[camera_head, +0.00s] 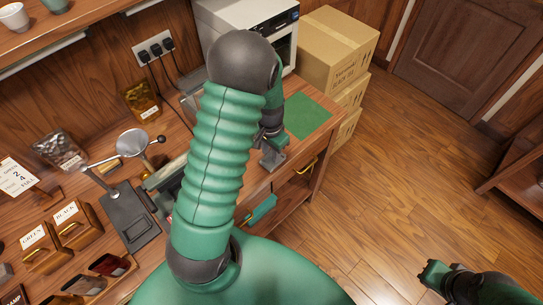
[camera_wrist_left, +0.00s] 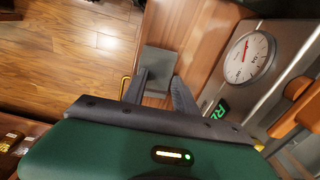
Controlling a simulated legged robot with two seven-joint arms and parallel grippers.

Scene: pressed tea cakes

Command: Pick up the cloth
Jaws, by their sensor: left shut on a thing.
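A flat grey piece, which looks like the cloth (camera_head: 273,159), is at the front edge of the wooden bench, right of my left arm. My left gripper (camera_head: 268,142) points down at it and is shut on it. In the left wrist view, the grey cloth (camera_wrist_left: 157,61) shows as a square beyond and between the two dark fingers of the left gripper (camera_wrist_left: 159,77). Part of it is hidden by the fingers. My right gripper (camera_head: 432,275) is at the lower right over the floor, apart from the bench, and its jaw opening is unclear.
A green mat (camera_head: 308,117) lies on the bench's right end. A teal item (camera_head: 260,209) shows below the bench front. A white machine (camera_head: 240,14) and stacked cardboard boxes (camera_head: 334,48) stand behind. A dial gauge (camera_wrist_left: 247,58) is close to the left gripper. Open floor lies right.

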